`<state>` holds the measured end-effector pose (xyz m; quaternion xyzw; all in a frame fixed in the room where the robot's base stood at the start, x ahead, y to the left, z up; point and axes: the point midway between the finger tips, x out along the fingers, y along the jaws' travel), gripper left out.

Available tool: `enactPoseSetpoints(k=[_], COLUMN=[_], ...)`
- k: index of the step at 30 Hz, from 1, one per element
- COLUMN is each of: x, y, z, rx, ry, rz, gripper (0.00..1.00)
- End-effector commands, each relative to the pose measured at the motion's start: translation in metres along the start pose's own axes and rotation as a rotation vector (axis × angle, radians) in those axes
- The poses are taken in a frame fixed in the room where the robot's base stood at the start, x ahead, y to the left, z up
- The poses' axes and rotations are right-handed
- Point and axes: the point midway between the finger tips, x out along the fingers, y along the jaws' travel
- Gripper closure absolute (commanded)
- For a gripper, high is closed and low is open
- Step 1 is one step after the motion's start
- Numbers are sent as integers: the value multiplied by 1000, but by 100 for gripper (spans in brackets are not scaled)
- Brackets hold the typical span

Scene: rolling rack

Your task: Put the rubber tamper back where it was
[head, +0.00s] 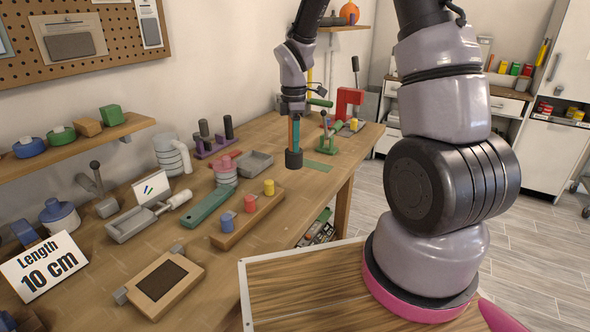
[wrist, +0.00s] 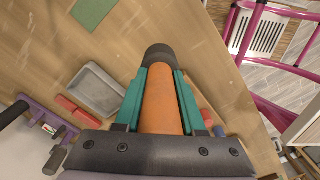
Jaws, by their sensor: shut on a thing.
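The rubber tamper has an orange handle (wrist: 162,108) and a dark round head (head: 293,159). My gripper (head: 294,128) is shut on the handle, with a teal finger on each side of it in the wrist view. The tamper hangs upright in the head view, head down, over the right part of the wooden workbench (head: 268,222). Whether the head touches the bench I cannot tell. A purple rack (head: 213,149) holding dark-handled tools stands behind and to the left; it also shows at the left of the wrist view (wrist: 68,128).
A grey tray (head: 256,162) lies left of the tamper, and a green flat mat (head: 317,166) lies to its right. A green clamp-like stand (head: 328,146) and a red C-shaped piece (head: 346,104) are further right. A wooden block with coloured knobs (head: 246,222) is nearer.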

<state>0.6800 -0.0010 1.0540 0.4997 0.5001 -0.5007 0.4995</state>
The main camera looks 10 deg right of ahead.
Motion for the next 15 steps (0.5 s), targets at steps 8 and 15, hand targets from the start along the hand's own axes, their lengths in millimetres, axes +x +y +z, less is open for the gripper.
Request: enactPoseSetpoints(k=[8, 15], x=[35, 65], y=[0, 0], z=[0, 0], rx=[-1, -1], ry=[-1, -1], rz=[-1, 0], gripper=[100, 100])
